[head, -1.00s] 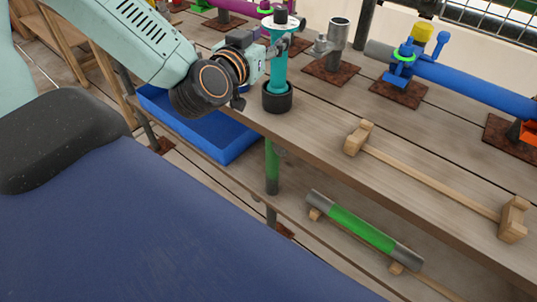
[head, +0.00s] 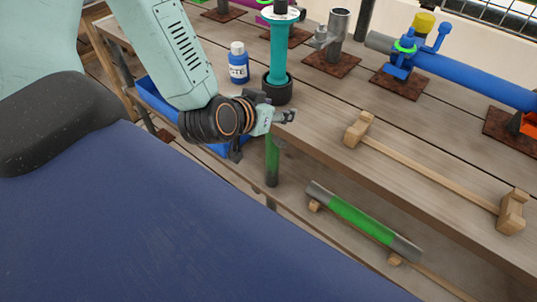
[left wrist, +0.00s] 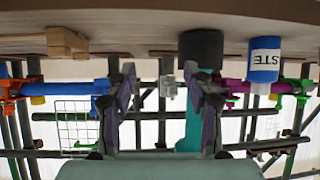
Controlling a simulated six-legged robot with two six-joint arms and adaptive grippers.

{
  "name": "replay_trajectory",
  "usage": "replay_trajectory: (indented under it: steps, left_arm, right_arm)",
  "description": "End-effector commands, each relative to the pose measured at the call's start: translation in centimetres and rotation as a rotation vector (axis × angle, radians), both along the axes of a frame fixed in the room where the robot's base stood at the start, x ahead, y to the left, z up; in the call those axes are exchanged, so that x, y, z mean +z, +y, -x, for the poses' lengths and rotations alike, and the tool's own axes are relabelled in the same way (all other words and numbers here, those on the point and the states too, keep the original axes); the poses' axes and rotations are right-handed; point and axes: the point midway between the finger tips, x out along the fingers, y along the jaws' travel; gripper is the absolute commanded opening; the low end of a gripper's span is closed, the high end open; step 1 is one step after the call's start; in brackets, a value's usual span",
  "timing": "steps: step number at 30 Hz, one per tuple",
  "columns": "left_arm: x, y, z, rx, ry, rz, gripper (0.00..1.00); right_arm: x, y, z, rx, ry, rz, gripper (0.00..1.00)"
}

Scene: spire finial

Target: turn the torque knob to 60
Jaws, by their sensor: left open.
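A teal upright tool (head: 278,52) stands on the bench with its foot in a black cup-like ring (head: 278,92). It has a white disc (head: 280,14) near its top. No number or scale is readable, and I cannot tell which part is the torque knob. My left gripper (head: 287,117) is near the bench's front edge, just in front of the black ring and apart from it. In the left wrist view, which is upside down, the open fingers (left wrist: 163,92) have nothing between them. The teal tool (left wrist: 193,120) shows partly behind one finger. My right gripper is not in view.
A blue bottle with a white label (head: 238,62) stands left of the teal tool. A grey pipe stub (head: 338,35) and a blue pipe assembly (head: 460,80) are to the right. A wooden rack (head: 430,175) lies along the front; a green-grey tube (head: 362,220) rests below.

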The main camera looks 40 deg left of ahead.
Motion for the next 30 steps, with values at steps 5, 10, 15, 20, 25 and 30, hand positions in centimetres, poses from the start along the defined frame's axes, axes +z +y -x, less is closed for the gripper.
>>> replay_trajectory:
  steps: [5,10,15,20,25,30]
  left_arm:
    - [-2.6,-0.8,1.6,-0.017,0.090,0.008,0.52]
    - [-4.9,-1.5,3.2,-0.026,0.171,0.017,0.52]
    - [-7.0,-2.2,4.8,-0.034,0.248,0.025,0.52]
    - [-8.4,-2.5,6.0,-0.036,0.301,0.030,0.52]
    - [-9.0,-2.7,6.6,-0.037,0.328,0.032,0.52]
    - [-9.1,-2.7,6.7,-0.038,0.332,0.034,0.52]
  right_arm:
    - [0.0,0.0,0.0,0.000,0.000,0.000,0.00]
    - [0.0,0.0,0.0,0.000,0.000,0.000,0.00]
    - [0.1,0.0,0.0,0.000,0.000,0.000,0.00]
    - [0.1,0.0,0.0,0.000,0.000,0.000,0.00]
    - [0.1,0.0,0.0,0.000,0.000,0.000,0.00]
    - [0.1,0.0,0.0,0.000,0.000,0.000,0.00]
